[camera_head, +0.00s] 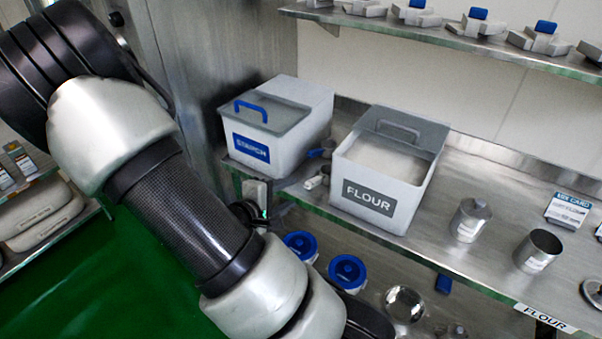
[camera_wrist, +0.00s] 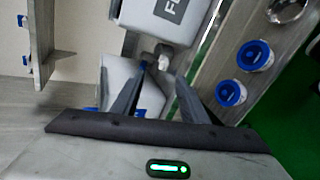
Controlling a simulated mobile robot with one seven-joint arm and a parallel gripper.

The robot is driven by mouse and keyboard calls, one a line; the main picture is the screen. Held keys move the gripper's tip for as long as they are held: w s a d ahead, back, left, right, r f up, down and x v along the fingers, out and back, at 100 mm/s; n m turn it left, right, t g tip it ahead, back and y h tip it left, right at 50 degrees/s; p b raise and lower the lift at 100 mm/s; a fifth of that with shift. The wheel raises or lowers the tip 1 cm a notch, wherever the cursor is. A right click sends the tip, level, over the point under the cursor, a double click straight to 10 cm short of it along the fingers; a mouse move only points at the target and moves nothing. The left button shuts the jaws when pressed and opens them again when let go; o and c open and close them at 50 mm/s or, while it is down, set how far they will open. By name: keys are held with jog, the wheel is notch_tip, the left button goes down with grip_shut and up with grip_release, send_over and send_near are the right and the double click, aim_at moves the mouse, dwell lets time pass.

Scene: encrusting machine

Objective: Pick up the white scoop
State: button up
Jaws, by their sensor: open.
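The white scoop (camera_head: 316,180) lies on the shelf in the gap between the starch bin and the flour bin, and only a small part of it shows. In the wrist view a small white piece that looks like the scoop (camera_wrist: 163,62) sits just beyond my fingertips, below the flour bin. My gripper (camera_wrist: 161,76) is open, with its two fingers apart and nothing seen held between them.
The starch bin (camera_head: 280,153) and flour bin (camera_head: 367,205) stand close on either side. A blue-handled item (camera_head: 317,153) lies farther back in the gap. Blue-lidded containers (camera_head: 347,272) and a metal bowl (camera_head: 404,304) sit on a lower level. Metal cups (camera_head: 538,250) stand to the right.

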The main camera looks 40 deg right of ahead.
aim_at(309, 183)
jog(key=b+x, duration=0.2)
jog(key=x, duration=0.9)
jog(key=shift+d+f, duration=0.15)
jog(key=shift+d, duration=0.15)
jog(key=x, duration=0.2)
jog(key=b+x, duration=0.1)
jog(key=x, duration=0.1)
jog(key=shift+a+f, duration=0.1)
jog(key=shift+f, duration=0.35)
jog(key=shift+w+d+f, duration=0.15)
jog(key=shift+w+d, duration=0.05)
jog(key=shift+d, duration=0.3)
grip_shut()
notch_tip(309, 183, up, 28)
jog(key=p, duration=1)
